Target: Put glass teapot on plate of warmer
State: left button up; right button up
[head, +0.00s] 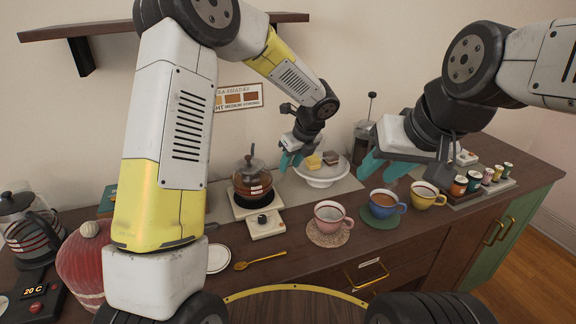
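The glass teapot (252,178), with a dark lid knob and brown liquid inside, stands upright on the warmer (267,223), a pale unit with a dark dial at its front. The warmer's plate is mostly hidden under the teapot. My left gripper (290,161) is just to the right of the teapot, apart from it, with its teal fingers pointing down and a gap between them; it appears empty. My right gripper (386,168) is further right, above and behind the cups, with its teal fingers spread and nothing seen between them.
A white cake stand (322,178) with small cakes is right of my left gripper. Pink (331,216), blue (384,204) and yellow (426,196) cups stand in front. A French press (364,140), small jars (474,181), a spoon (259,260) and an electric kettle (30,228) are also on the counter.

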pick_arm(q)
jog(key=s+a+r+n+h, duration=0.1)
jog(key=s+a+r+n, duration=0.8)
jog(key=s+r+n, duration=0.4)
jog(key=s+a+r+n+t+h, duration=0.1)
jog(key=s+r+n+h, duration=0.1)
jog(key=s+n, duration=0.5)
jog(key=s+a+r+n+t+h, duration=0.1)
jog(key=s+a+n+h, duration=0.1)
jog(key=s+n, duration=0.5)
jog(key=shift+s+a+r+n, duration=0.15)
jog(key=shift+s+r+n, duration=0.2)
jog(key=shift+s, duration=0.55)
pick_arm(e)
jog(key=shift+o, duration=0.2)
